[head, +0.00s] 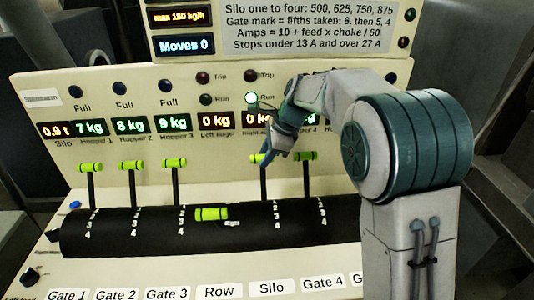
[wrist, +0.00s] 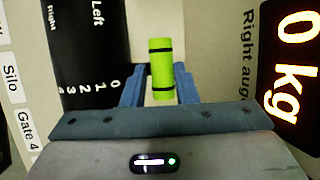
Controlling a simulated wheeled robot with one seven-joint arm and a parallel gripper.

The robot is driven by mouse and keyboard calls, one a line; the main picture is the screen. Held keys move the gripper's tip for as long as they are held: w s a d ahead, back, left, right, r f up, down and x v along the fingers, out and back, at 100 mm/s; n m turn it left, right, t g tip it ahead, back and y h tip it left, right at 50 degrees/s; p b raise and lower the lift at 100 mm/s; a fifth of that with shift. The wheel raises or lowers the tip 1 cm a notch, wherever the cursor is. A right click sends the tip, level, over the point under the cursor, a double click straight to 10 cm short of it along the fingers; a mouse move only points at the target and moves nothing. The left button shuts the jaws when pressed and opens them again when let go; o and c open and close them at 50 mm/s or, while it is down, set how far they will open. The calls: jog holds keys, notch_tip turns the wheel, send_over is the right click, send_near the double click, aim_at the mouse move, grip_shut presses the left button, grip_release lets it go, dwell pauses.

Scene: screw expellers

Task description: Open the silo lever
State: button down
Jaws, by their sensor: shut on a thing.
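The silo lever (head: 264,180) is a black stem with a bright green grip, standing upright in the black curved drum above the "Silo" label (head: 272,286). My gripper (head: 268,153) is at its top, coming from the upper right, and partly covers the green grip. In the wrist view the green grip (wrist: 161,68), with two black bands, lies between the blue fingers of my gripper (wrist: 160,82), which are shut on it. The lever's stem is hidden in the wrist view. A number scale (wrist: 100,86) beside it starts at 0 near the grip.
Green-topped levers for Gate 1 (head: 91,167), Gate 2 (head: 134,167) and Gate 3 (head: 175,163) stand upright on the left. The Gate 4 lever (head: 306,157) stands close on the right. The Row lever (head: 211,213) lies low, its grip facing out. Lit displays (head: 171,124) run above.

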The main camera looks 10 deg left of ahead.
jog(key=shift+s+r+b, duration=0.25)
jog(key=shift+b, duration=0.3)
jog(key=s+d+r+n+t+y+b, duration=0.1)
jog(key=s+d+r+t+y+b, duration=0.1)
jog(key=s+t+b, duration=0.4)
jog(key=s+d+b, duration=0.1)
jog(key=s+b, duration=0.4)
jog(key=b, duration=0.3)
jog(key=shift+s+r+n, duration=0.15)
jog(key=shift+r+n, duration=0.05)
jog(key=shift+n, duration=0.1)
jog(key=c, duration=1.2)
grip_release()
jog(key=shift+c, duration=0.2)
